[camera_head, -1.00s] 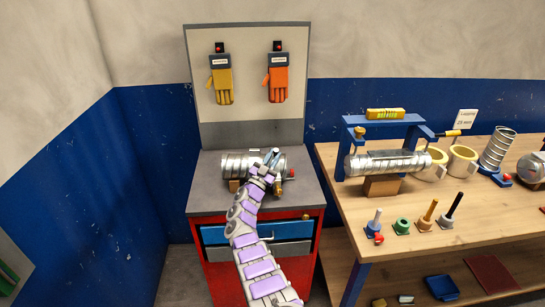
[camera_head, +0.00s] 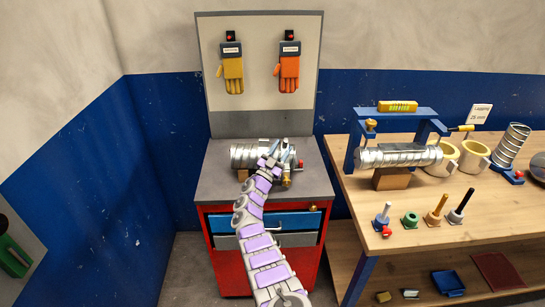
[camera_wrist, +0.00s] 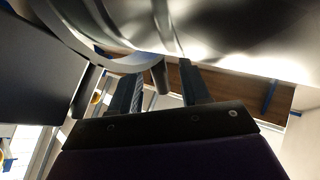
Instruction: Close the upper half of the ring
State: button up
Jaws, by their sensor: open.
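A ribbed silver spiral duct (camera_head: 246,154) lies crosswise on the grey top of the red cabinet. My gripper (camera_head: 279,153) is over its right part, and my arm hides some of it. In the wrist view, the two dark fingers (camera_wrist: 158,76) are open and spread apart. A curved grey band (camera_wrist: 92,52), apparently part of the ring, runs beyond them under the large shiny metal surface. A short dark round peg (camera_wrist: 160,75) shows between the fingertips; I cannot tell whether they touch it. How far the ring's upper half is open is hidden in the head view.
The cabinet (camera_head: 262,270) has a blue drawer front. A wooden workbench (camera_head: 450,225) stands to the right with another duct (camera_head: 398,155) under a blue frame, rings and several small tools. Yellow and orange gloves hang on the board behind. Floor left of the cabinet is clear.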

jog(key=shift+s+a+f, duration=0.25)
jog(key=shift+a, duration=0.2)
jog(key=shift+s+a+r+p, duration=0.1)
jog(key=shift+s+a+p, duration=0.15)
jog(key=shift+p, duration=0.55)
jog(key=s+a+p, duration=0.7)
jog(key=s, duration=0.1)
jog(key=shift+s, duration=0.4)
jog(key=shift+d, duration=0.1)
